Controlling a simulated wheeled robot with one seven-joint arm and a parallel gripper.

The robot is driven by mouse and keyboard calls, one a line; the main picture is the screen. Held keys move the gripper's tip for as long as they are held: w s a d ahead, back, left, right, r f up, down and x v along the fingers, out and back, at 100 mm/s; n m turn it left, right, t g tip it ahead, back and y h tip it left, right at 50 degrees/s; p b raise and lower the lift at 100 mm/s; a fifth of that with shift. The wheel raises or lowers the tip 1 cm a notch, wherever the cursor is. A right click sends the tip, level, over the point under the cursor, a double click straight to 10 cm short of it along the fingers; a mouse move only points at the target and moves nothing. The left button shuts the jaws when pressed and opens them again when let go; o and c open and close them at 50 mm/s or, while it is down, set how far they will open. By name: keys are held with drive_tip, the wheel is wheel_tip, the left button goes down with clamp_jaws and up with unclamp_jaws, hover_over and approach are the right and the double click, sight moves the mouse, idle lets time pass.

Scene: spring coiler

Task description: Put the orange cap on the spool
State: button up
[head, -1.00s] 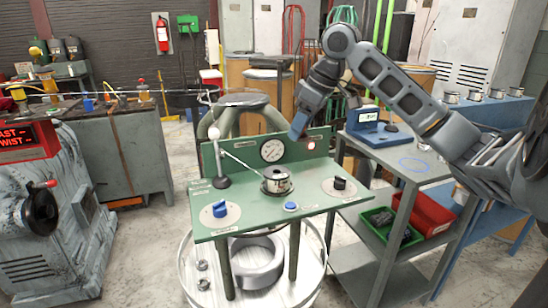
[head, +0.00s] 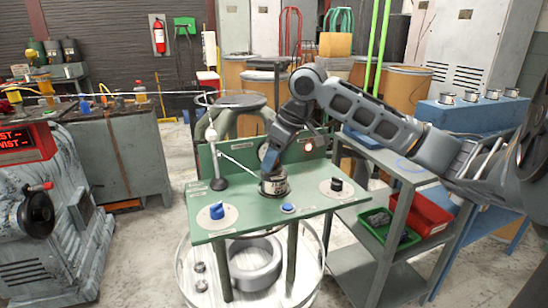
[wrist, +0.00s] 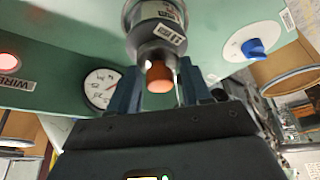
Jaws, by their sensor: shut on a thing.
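The spool (wrist: 157,33) is a silver-grey cylinder with a dark band and a white label. It stands on the green bench top, and its side also shows in the head view (head: 274,188). The orange cap (wrist: 158,78) is at the near end of the spool in the wrist view, between my two fingers. I cannot tell if it is fully seated. My gripper (wrist: 158,88) is shut on the orange cap, its fingers on either side. In the head view my gripper (head: 272,173) is right above the spool and hides its top and the cap.
The green bench (head: 245,228) carries a blue knob (head: 217,211), a black knob (head: 336,184), a blue button (head: 288,208) and an upright post with a white ball (head: 214,160). The gauge (wrist: 100,88) is behind my gripper. A grey cart (head: 390,215) stands to the right.

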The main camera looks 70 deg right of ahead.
drive_tip(key=shift+f, duration=0.4)
drive_tip(key=shift+f+b, duration=0.1)
drive_tip(key=shift+b, duration=0.2)
drive_tip(key=o, duration=1.3)
drive_tip(key=shift+c, duration=0.2)
drive_tip(key=shift+r+p, duration=0.4)
drive_tip(key=shift+r, duration=0.15)
drive_tip(key=v, duration=1.2)
